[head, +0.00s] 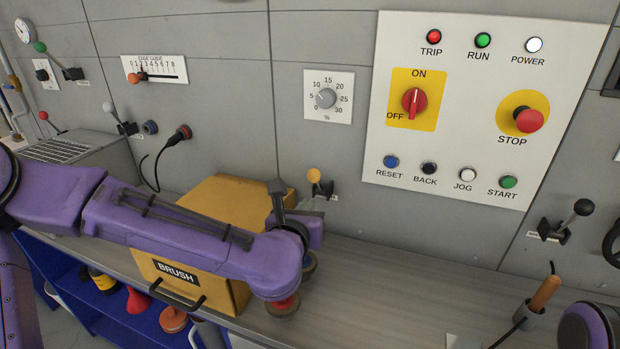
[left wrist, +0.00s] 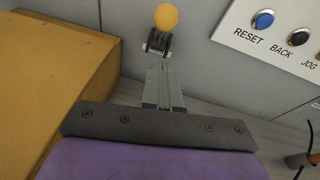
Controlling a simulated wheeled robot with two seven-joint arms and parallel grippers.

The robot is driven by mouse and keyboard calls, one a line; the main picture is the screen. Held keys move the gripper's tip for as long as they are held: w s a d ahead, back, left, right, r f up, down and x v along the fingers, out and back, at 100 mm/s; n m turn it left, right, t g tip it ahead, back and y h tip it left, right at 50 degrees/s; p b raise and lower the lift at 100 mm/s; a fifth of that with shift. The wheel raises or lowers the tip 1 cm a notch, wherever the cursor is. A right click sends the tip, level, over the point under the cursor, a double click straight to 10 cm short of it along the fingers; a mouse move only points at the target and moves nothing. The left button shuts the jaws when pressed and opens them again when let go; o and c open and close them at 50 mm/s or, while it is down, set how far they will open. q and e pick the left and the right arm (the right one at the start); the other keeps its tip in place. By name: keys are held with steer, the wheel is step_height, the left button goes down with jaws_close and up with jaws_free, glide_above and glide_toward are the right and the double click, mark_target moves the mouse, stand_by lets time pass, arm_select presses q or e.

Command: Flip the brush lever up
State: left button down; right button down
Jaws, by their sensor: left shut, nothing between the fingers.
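A small lever with a yellow ball knob (head: 314,175) sits on the grey wall panel, just right of the yellow box. In the left wrist view its knob (left wrist: 166,17) stands above a dark bracket (left wrist: 158,42); the lettering there is too small to read. My left gripper (head: 315,202) is shut and empty, close below and in front of this lever. In the left wrist view its fingertips (left wrist: 160,66) point at the bracket, just under it; I cannot tell whether they touch. My right gripper is out of view.
A yellow box labelled BRUSH (head: 215,200) stands on the grey counter (head: 380,290) beneath my left arm. A white control panel (head: 485,100) is at the upper right. A black-knobbed lever (head: 568,220) is farther right. The counter's middle is clear.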

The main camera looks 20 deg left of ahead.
mark_target(317, 183)
arm_select(q)
steer(key=w, duration=0.1)
steer(key=w+r+p, duration=0.2)
steer(key=shift+w+a, duration=0.25)
